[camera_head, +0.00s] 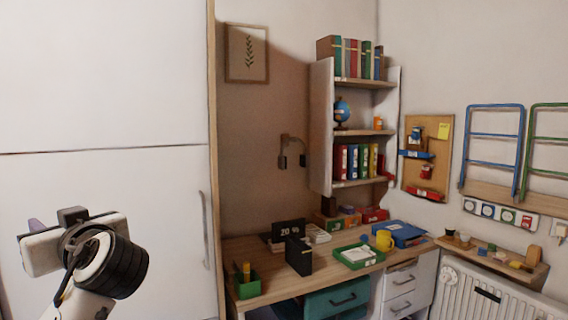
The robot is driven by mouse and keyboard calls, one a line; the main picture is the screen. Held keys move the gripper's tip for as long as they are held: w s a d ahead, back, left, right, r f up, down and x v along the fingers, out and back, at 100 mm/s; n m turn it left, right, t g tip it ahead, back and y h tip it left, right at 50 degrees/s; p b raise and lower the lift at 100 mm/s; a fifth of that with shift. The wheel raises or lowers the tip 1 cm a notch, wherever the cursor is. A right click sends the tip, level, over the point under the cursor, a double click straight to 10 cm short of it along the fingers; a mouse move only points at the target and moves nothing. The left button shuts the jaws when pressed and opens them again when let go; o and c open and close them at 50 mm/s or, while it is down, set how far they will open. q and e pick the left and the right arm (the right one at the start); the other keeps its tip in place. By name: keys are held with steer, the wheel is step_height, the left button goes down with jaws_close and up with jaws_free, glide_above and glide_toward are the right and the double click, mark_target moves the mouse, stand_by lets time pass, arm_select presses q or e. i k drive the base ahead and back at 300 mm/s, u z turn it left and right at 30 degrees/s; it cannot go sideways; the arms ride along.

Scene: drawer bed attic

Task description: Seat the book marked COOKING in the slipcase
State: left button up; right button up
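No label reading COOKING is legible at this size, so I cannot tell which book it is. Several upright books (352,60) in red, green and blue stand on the top shelf, beside a brown block-like case (326,48). More upright books (362,162) in red, blue, green and yellow stand on the lower shelf. A black upright box (299,257) on the desk may be the slipcase; I cannot be sure. My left gripper (62,228) is at the lower left, in front of the white cabinet, far from the books and desk. Its fingers are not clear. My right gripper is out of view.
The wooden desk (262,287) holds a green tray (372,260), a yellow mug (384,240), a blue box (400,232) and a green pen holder (247,287). The white cabinet (110,80) fills the left. A radiator (490,297) and small ledge stand at right.

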mark_target(298, 254)
steer(key=z, duration=0.7)
steer(key=i, duration=2.05)
steer(key=z, duration=0.5)
steer(key=i, duration=1.6)
steer(key=u, duration=0.25)
